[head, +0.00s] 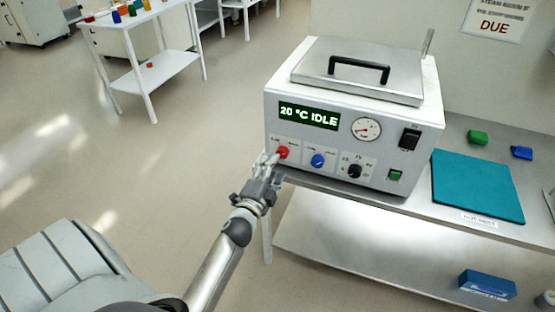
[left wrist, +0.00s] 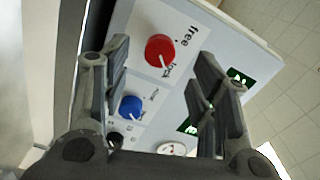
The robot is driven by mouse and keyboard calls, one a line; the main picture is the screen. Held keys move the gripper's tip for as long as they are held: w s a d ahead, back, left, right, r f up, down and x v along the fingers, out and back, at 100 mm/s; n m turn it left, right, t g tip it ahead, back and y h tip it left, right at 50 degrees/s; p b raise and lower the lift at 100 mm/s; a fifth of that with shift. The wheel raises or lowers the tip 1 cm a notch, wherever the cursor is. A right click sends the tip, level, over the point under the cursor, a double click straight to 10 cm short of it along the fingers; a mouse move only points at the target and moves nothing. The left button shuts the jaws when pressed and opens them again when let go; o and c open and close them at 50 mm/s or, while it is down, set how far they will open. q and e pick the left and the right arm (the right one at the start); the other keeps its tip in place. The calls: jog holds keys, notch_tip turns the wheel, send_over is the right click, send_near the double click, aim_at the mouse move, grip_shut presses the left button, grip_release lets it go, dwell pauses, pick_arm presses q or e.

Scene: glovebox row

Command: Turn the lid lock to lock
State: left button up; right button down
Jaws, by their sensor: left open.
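The lid lock is a red knob (head: 282,152) at the left of the front panel of a white boxy device (head: 360,116). In the left wrist view the red knob (left wrist: 160,50) has the words "free" and "lock" beside it, with a pale mark on its lower side near "lock". My left gripper (head: 268,159) is open, its fingers reaching toward the panel at the red knob. In the left wrist view the knob shows between the spread fingers; whether they touch it I cannot tell. The metal lid (head: 358,68) with a black handle lies flat on top. My right gripper is not in view.
A blue knob (head: 318,161) and a black knob (head: 354,171) sit right of the red one. The display (head: 309,115) reads "20 °C IDLE". A teal mat (head: 477,187) lies on the bench right of the device. Open floor lies to the left.

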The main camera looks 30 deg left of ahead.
pick_arm(q)
jog(key=v, duration=0.5)
jog(key=shift+s+d, duration=0.15)
jog(key=shift+s, duration=0.2)
jog(key=s+d+f+n+g+h, duration=0.1)
jog(key=s+d+f+n+g, duration=0.15)
jog(key=f, duration=0.75)
jog(key=s+d+f+n+g+h, duration=0.1)
jog(key=s+d+f+g, duration=0.25)
jog(key=f, duration=0.75)
jog(key=s+d+f+n+g+h, duration=0.1)
jog(key=s+d+f+n+g, duration=0.2)
jog(key=f, duration=0.7)
jog(key=s+d+f+n+g, duration=0.1)
jog(key=s+f+g, duration=0.1)
jog(key=s+f, duration=0.4)
jog(key=s+d+f+n+g, duration=0.1)
jog(key=s+f+g, duration=0.2)
jog(key=s, duration=1.2)
jog(key=s+f+n+g+h, duration=0.1)
jog(key=s+f+g, duration=0.1)
jog(key=s+f, duration=0.7)
jog(key=shift+s+d+g, duration=0.3)
jog(key=shift+s+d, duration=0.1)
jog(key=shift+s, duration=0.7)
jog(key=shift+n, duration=0.25)
